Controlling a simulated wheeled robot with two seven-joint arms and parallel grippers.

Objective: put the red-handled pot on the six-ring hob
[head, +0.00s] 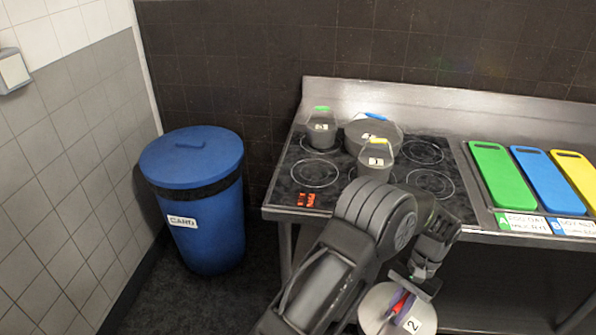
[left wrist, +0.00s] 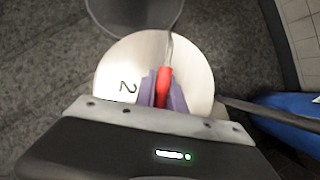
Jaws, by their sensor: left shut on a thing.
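The red-handled pot (head: 375,306) is low in the head view, in front of the counter and below hob height. Its pale round lid is marked 2. My left gripper (head: 408,290) is shut on its red handle. The left wrist view shows the purple fingertips (left wrist: 162,92) on both sides of the red handle (left wrist: 164,76), above the pale lid (left wrist: 120,66). The six-ring hob (head: 316,174) is on the counter beyond my arm, which hides part of its front. My right gripper is not in view.
Green-handled (head: 322,133), blue-handled (head: 359,131) and yellow-handled (head: 374,166) pots stand on the hob. The front-left ring and right-side rings look bare. Green (head: 500,175), blue (head: 548,180) and yellow (head: 577,176) boards lie right. A blue bin (head: 205,220) stands left.

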